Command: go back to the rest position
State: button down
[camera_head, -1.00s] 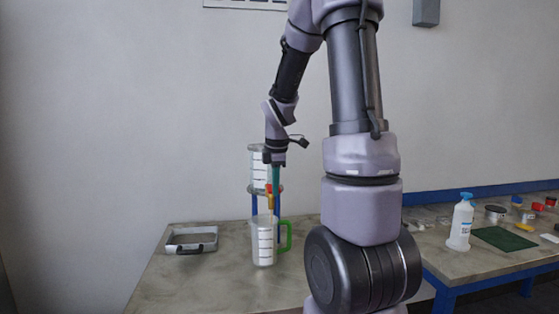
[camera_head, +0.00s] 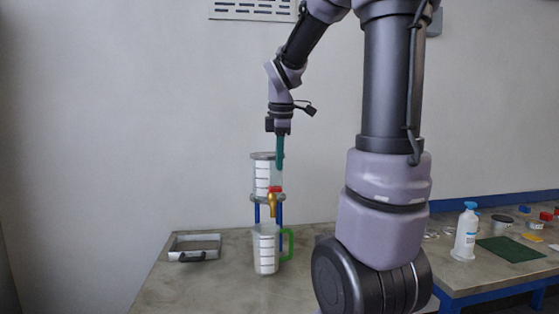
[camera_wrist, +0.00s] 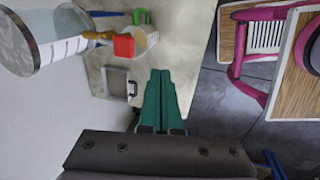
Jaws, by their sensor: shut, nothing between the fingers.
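My gripper (camera_head: 280,152) points down with its green fingers together and nothing between them. In the head view it is in front of, or beside, the right side of the upper clear vessel (camera_head: 262,176); the exact gap is unclear. The closed fingers (camera_wrist: 162,95) also show in the wrist view, apart from the vessel (camera_wrist: 45,45) at the left. The upper vessel stands on a blue-legged stand (camera_head: 257,212) and has a brass tap with a red handle (camera_head: 275,189). Below it, a clear jug (camera_head: 265,250) with a green handle stands on the table (camera_head: 200,285).
A grey tray-like frame (camera_head: 195,248) with a dark handle lies at the left on the table. At the right, another table holds a spray bottle (camera_head: 465,232), a green mat (camera_head: 510,248) and several small items.

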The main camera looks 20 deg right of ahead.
dwell(0.3)
jog(key=s+a+r+m+t+y, duration=0.1)
jog(key=s+a+m+t, duration=0.1)
jog(key=s+a+m, duration=0.2)
jog(key=s+a+r+m+t+y, duration=0.1)
jog(key=s+a+m, duration=0.3)
jog(key=s+m, duration=0.6)
jog(key=r+m+t, duration=0.1)
jog(key=m, duration=0.4)
jog(key=shift+s+a+r+t+y, duration=0.15)
jog(key=shift+s+a+t+y, duration=0.15)
jog(key=shift+s+y, duration=0.1)
